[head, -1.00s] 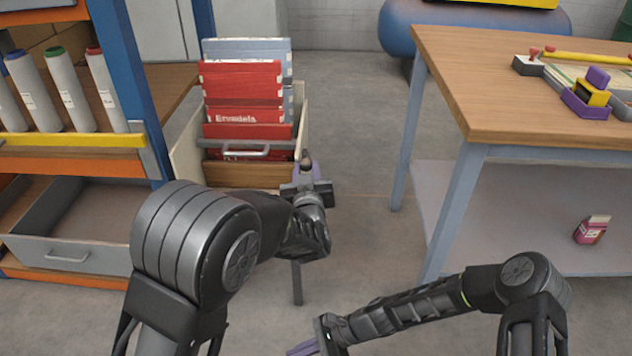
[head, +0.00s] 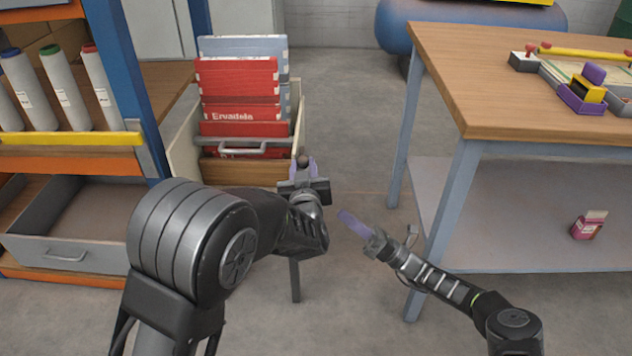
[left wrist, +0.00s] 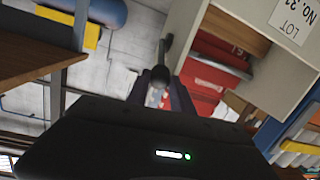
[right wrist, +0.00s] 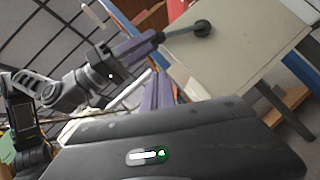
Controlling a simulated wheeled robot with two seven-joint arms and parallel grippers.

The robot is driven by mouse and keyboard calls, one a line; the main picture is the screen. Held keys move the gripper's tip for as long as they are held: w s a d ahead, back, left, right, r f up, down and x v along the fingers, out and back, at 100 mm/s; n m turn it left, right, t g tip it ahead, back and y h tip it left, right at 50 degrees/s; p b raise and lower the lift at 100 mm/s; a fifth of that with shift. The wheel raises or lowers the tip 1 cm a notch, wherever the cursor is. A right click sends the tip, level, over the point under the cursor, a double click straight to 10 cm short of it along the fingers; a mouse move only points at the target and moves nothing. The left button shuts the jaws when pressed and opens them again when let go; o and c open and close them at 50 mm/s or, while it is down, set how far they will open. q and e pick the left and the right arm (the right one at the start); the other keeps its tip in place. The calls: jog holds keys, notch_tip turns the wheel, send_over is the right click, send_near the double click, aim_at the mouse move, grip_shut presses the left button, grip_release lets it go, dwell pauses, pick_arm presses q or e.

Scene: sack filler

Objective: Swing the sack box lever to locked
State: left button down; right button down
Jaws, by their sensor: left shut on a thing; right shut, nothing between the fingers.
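The lever end also shows in the left wrist view (left wrist: 160,74). In the right wrist view a rod with a dark round end (right wrist: 203,28) lies against the pale box wall (right wrist: 245,60), near my left fingers. My right gripper (head: 344,214) is shut and empty, lower right of the left one. Lock markings cannot be made out.
A wooden-topped workbench (head: 530,80) stands at the right, its leg close to my right arm. A blue and orange shelf (head: 75,160) with several tubes and an open grey drawer (head: 70,250) is at the left. Floor between box and bench is clear.

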aim_at(305, 157)
jog(key=shift+a, duration=0.1)
jog(key=w+d+r+x, duration=0.1)
jog(key=r+x, duration=0.1)
jog(key=x, duration=1)
jog(key=shift+w+r, duration=0.15)
jog(key=shift+r, duration=0.05)
